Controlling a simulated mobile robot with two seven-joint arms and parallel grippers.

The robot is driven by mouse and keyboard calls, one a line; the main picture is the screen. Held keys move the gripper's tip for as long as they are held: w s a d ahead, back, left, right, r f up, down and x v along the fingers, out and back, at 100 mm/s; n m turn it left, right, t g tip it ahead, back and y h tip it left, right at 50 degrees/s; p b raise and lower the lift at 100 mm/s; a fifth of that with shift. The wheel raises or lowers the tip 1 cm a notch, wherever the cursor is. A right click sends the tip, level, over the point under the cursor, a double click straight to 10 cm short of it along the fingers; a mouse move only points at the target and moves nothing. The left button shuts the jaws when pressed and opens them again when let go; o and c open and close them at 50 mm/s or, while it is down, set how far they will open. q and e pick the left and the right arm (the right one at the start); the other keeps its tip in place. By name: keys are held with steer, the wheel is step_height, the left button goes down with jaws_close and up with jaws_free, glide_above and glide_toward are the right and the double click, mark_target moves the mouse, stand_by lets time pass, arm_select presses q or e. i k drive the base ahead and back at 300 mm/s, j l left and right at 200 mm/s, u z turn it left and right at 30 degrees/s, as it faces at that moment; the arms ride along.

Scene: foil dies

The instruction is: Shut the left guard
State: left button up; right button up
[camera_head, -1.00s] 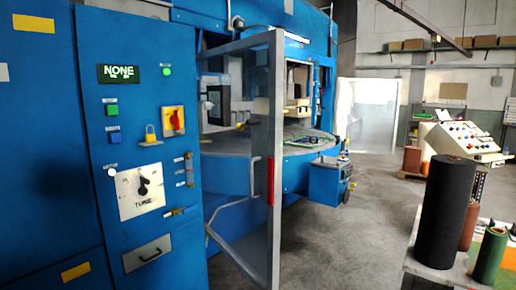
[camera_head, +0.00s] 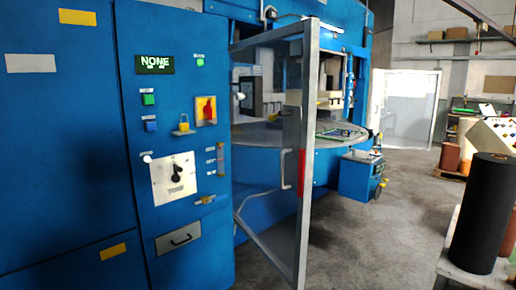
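The left guard (camera_head: 307,120) is a clear panel in a grey metal frame on the blue machine (camera_head: 75,150). It stands open, swung out toward me from the machine's front. A red strip (camera_head: 301,172) and a grey handle (camera_head: 285,162) are on its outer upright. Behind it the round grey table (camera_head: 345,138) shows partly through the panel. Neither of my grippers is in the head view.
The control panel (camera_head: 175,150) with dial, buttons and a yellow padlock is left of the guard. A bench (camera_head: 458,280) bearing a dark roll (camera_head: 484,215) stands at right. The grey floor (camera_head: 380,245) between guard and bench is clear.

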mark_target(297, 155)
steer(key=i+j+z, duration=0.1)
steer(key=z, duration=0.35)
steer(key=i+j+z, duration=0.15)
steer(key=z, duration=0.25)
steer(key=i+j+z, duration=0.15)
steer(key=j, duration=0.15)
steer(key=j+z, duration=0.15)
steer(key=i+j+z, duration=0.15)
steer(key=j, duration=0.25)
steer(key=i+j, duration=0.1)
steer(key=j, duration=0.35)
steer(key=i+j+z, duration=0.1)
steer(key=j, duration=0.35)
steer(key=i+j, duration=0.15)
steer(key=j, duration=0.3)
steer(key=i+j, duration=0.1)
steer(key=j, duration=0.35)
steer(key=i+j+z, duration=0.1)
steer(key=j, duration=0.35)
